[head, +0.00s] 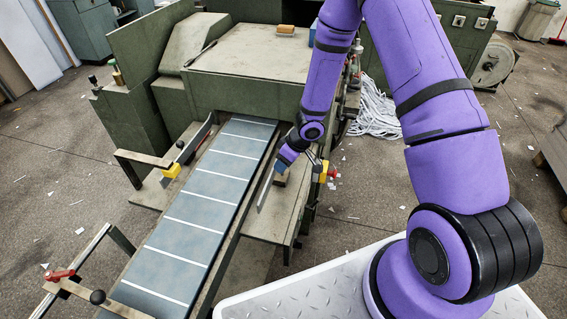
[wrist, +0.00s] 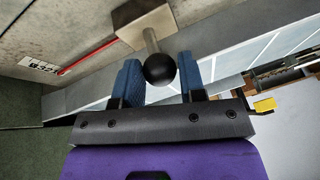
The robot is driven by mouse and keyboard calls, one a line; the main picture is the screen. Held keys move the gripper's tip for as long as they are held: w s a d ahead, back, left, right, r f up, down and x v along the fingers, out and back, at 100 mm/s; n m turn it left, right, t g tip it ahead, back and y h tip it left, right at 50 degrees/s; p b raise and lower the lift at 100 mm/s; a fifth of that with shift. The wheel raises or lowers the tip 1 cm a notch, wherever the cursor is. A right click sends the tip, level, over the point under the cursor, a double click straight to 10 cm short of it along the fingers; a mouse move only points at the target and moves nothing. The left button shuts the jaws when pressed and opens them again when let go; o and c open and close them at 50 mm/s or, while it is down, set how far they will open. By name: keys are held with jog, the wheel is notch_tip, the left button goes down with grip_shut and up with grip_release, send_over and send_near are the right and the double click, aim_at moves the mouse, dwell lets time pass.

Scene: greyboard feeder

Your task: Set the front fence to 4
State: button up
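My gripper (head: 281,160) is low beside the right side of the slatted feed bed, its fingertips partly hidden by the arm. In the wrist view its two blue fingers (wrist: 160,76) stand apart on either side of a black ball knob (wrist: 160,71). Only slim gaps show between knob and fingers. The knob sits on a metal stem from a beige block (wrist: 141,24). A thin red pointer (wrist: 88,56) runs from the block toward a small white label (wrist: 39,66), whose marking I cannot read surely. A metal fence plate (head: 265,191) shows by my gripper in the head view.
The blue-grey feed bed (head: 190,222) with white slats runs beside my gripper. A yellow block (head: 172,171) lies on its left, and a red handle (head: 60,275) at lower left. The green machine (head: 255,60) stands behind. White strips (head: 376,112) lie on the floor.

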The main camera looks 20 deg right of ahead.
grip_shut()
jog(key=shift+s+d, duration=0.45)
jog(key=shift+d, duration=0.2)
jog(key=shift+s+d, duration=0.45)
jog(key=shift+d, duration=0.15)
jog(key=shift+o, duration=2.4)
grip_release()
jog(key=shift+r, duration=0.1)
jog(key=v, duration=1)
jog(key=shift+d+r, duration=0.15)
jog(key=shift+r, duration=0.15)
jog(key=shift+s, duration=0.1)
